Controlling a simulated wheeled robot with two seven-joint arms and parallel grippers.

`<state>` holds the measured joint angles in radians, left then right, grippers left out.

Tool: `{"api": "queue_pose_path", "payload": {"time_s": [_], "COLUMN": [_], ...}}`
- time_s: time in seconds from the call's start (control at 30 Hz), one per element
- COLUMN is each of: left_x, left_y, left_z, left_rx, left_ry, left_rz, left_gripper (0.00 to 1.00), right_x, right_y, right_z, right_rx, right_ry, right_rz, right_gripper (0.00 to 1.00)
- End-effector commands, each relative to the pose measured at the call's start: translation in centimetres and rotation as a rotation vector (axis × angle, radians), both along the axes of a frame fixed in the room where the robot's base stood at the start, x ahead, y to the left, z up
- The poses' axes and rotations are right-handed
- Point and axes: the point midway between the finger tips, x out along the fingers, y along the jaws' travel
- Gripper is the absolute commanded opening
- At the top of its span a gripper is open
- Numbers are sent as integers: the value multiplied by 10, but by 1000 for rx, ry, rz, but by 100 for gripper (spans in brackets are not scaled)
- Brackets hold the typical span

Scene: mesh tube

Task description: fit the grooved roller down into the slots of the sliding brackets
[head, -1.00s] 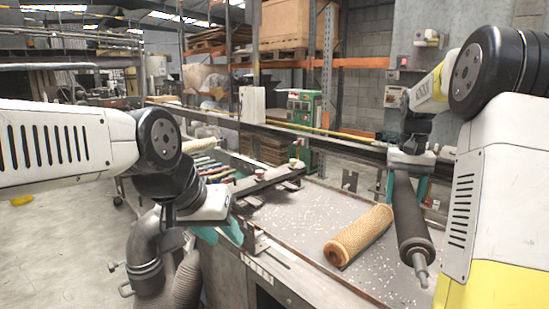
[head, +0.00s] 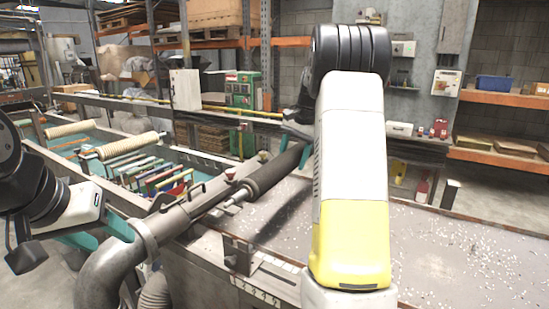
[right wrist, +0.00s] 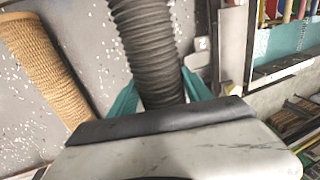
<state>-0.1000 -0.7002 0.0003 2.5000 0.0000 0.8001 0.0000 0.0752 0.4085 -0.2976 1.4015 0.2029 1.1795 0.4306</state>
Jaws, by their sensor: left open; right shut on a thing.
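The dark grooved roller (head: 275,172) has a metal shaft end and slants down to the left above the speckled bed in the head view. My right gripper (head: 297,130) is shut on its far part; the right wrist view shows the ribbed roller (right wrist: 147,45) between the teal fingers (right wrist: 160,92). A metal bracket (head: 238,253) stands at the bed's near edge, below and apart from the roller's shaft end. Any other bracket is hard to make out. My left gripper (head: 98,236) is open and empty at the lower left, beside a grey pipe.
A tan textured roller (right wrist: 42,65) lies on the bed in the right wrist view; my right arm hides that area in the head view. A teal tank (head: 110,160) with pale rollers and coloured bars is left. The speckled bed (head: 450,250) is clear at right.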

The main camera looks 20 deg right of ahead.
Motion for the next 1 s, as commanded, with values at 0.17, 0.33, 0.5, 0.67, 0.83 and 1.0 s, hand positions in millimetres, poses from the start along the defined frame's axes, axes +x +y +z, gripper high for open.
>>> {"api": "queue_pose_path", "payload": {"time_s": [0.17,0.33,0.5,0.67,0.83,1.0], "left_x": [0,0,0,0,0,0], "left_y": [0,0,0,0,0,0], "left_z": [0,0,0,0,0,0], "left_rx": [0,0,0,0,0,0], "left_ry": [0,0,0,0,0,0], "left_rz": [0,0,0,0,0,0], "left_gripper": [50,50,50,50,50,50], "right_x": [0,0,1,0,0,0], "right_y": [1,1,1,1,1,1], "right_z": [2,-2,-8,-15,-23,-30], "right_rx": [-1,0,-1,0,-1,-1], "right_ry": [-3,-3,-3,-1,-3,-2], "right_rz": [2,4,3,4,3,4], "right_gripper": [0,0,0,0,0,0]}}
